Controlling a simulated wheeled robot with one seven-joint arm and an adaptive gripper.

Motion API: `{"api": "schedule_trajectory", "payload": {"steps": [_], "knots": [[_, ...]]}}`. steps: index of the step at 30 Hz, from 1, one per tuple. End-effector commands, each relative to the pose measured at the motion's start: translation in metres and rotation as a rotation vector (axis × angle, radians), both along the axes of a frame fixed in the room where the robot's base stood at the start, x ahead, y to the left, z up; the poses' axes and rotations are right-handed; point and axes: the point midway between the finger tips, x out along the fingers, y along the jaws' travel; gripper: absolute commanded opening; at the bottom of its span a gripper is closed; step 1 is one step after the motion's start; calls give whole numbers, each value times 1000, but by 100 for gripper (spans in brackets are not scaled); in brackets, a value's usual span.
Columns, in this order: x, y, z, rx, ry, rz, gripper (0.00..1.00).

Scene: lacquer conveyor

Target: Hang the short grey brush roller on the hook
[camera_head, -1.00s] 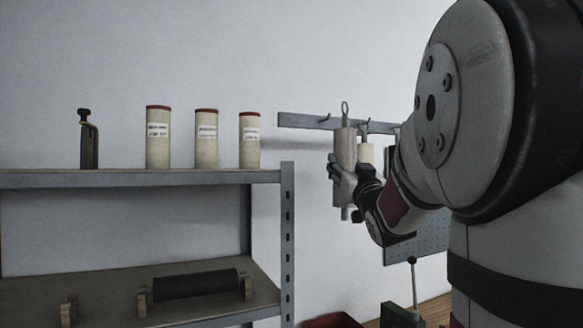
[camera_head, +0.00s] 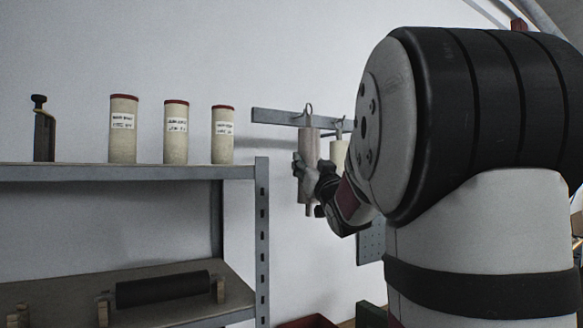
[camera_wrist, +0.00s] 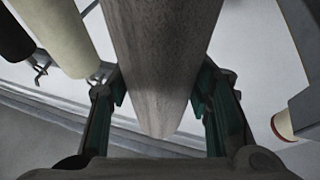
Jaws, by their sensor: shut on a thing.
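The grey brush roller (camera_head: 309,146) is upright in my gripper (camera_head: 304,172), with its wire ring (camera_head: 308,110) at the top. The ring overlaps the wall-mounted hook rail (camera_head: 277,117) in the head view. I cannot tell whether the ring is around a hook; the hook behind it is hidden. In the wrist view the roller (camera_wrist: 160,50) lies between the two fingers of my gripper (camera_wrist: 161,92), which is shut on it. My arm hides the right part of the rail.
A cream roller (camera_head: 340,150) hangs just right of the held one; a dark roller (camera_wrist: 13,38) shows beyond it in the wrist view. At left, the shelf (camera_head: 150,173) bears several labelled tubes (camera_head: 123,128), and a black roller (camera_head: 163,288) rests on the lower level.

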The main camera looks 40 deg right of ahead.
Motion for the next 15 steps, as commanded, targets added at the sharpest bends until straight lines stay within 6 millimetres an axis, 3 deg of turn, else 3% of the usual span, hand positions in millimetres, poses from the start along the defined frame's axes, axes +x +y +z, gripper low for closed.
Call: {"api": "schedule_trajectory", "payload": {"steps": [15], "knots": [[28, -6, -3, -1, -2, 0, 3]]}}
